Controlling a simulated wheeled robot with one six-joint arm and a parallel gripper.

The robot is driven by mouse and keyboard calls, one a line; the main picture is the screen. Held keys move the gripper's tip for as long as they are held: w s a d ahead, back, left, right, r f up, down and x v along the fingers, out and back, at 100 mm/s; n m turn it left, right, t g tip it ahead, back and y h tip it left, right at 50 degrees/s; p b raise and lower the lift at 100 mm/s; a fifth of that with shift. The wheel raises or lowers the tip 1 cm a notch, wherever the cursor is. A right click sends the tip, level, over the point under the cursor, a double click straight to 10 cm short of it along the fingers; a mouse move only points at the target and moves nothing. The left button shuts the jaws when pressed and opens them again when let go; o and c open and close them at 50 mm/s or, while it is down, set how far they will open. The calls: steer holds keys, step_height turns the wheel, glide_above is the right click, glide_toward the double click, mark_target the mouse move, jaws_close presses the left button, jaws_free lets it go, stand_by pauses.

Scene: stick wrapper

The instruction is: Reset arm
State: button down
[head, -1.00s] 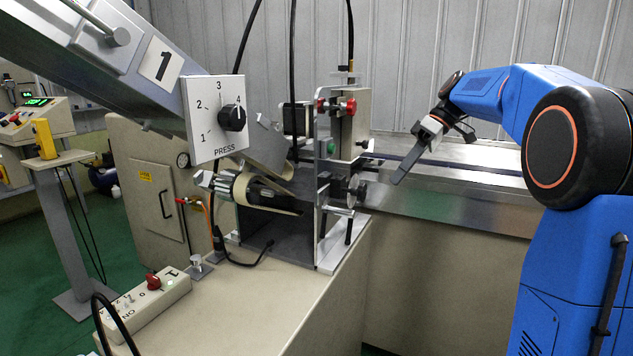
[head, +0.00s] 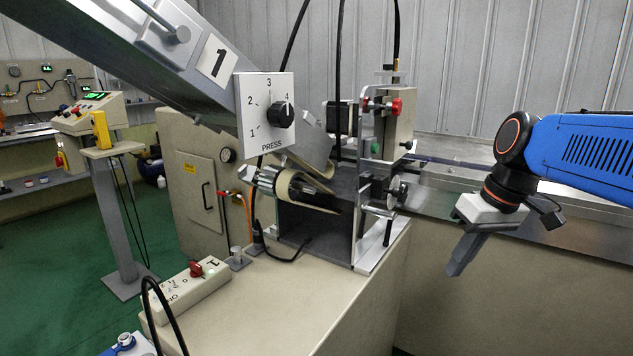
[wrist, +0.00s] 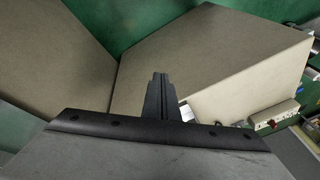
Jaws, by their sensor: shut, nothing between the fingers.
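My gripper (head: 457,268) hangs at the right of the head view, in front of the metal conveyor rail and right of the stick wrapper machine. It points down and slightly left, shut and empty, touching nothing. In the wrist view the closed dark fingers (wrist: 160,82) sit in the middle above beige cabinet surfaces. My blue arm reaches in from the right edge.
The machine's open bay (head: 318,235) and red knob (head: 396,107) stand left of my gripper. The PRESS dial panel (head: 266,117) hangs from a sloped chute. A switch box (head: 188,288) lies on the beige cabinet (head: 330,300). A control pedestal (head: 115,215) stands far left.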

steer(key=s+d+f+m+t+h, duration=0.1)
steer(key=s+f+m+t+h, duration=0.1)
steer(key=s+f, duration=1)
steer(key=shift+s+d+f+m+t+h, duration=0.35)
steer(key=shift+s+m+t, duration=0.2)
steer(key=shift+m, duration=0.25)
